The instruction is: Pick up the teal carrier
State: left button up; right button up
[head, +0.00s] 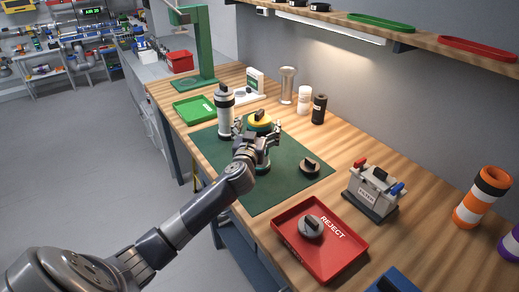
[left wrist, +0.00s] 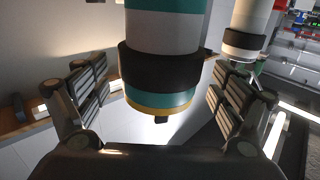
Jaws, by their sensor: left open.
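The teal carrier (head: 260,119) stands upright on the dark green mat (head: 290,185). Its yellow top with a black knob shows above my left gripper (head: 259,134), and a bit of teal shows below. My gripper hides most of its body. In the left wrist view the carrier (left wrist: 165,60) shows teal, white, a black band and a yellow end with a black knob. It lies between the two fingers of my left gripper (left wrist: 160,92), which are open, with a visible gap on each side. My right gripper is not in view.
A white and grey cylinder (head: 225,112) with black bands stands close left of the carrier. A green tray (head: 194,109) lies behind it.

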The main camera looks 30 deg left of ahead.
pick_arm(q)
jog(key=shift+x, duration=0.8)
jog(key=shift+f, duration=0.1)
jog(key=c, duration=1.7)
